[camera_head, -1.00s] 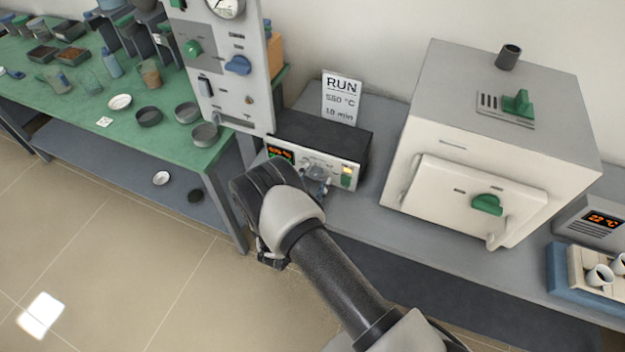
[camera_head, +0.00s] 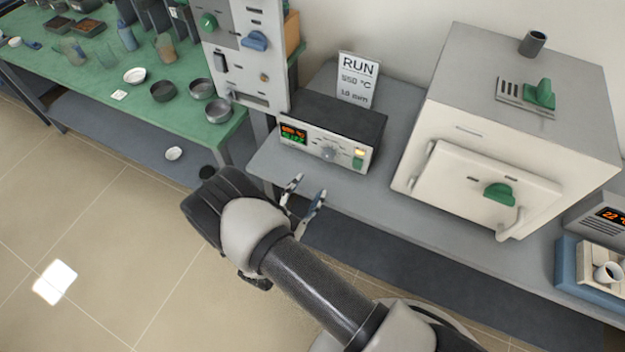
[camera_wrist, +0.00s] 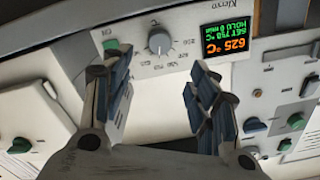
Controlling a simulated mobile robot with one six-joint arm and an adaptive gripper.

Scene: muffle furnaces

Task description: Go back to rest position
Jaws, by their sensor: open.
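My gripper (camera_head: 305,196) is open and empty, in front of and below the controller box, apart from it. In the wrist view its two fingers (camera_wrist: 158,95) are spread, with nothing between them but the controller's pale front. The controller (camera_head: 328,137) is a dark-topped box with a lit display (camera_head: 293,134), a grey knob (camera_head: 328,153) and a green switch (camera_head: 358,160). In the wrist view its display (camera_wrist: 225,38) reads 625 °C in orange with green text beside it. My wrist hides part of the floor and bench edge.
The white furnace (camera_head: 485,185), its door closed, stands right of the controller on the grey bench (camera_head: 400,210). A RUN sign (camera_head: 357,78) stands behind the controller. A tall panel (camera_head: 245,60) and a green table (camera_head: 130,105) with dishes are left. Tiled floor (camera_head: 100,240) is open at lower left.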

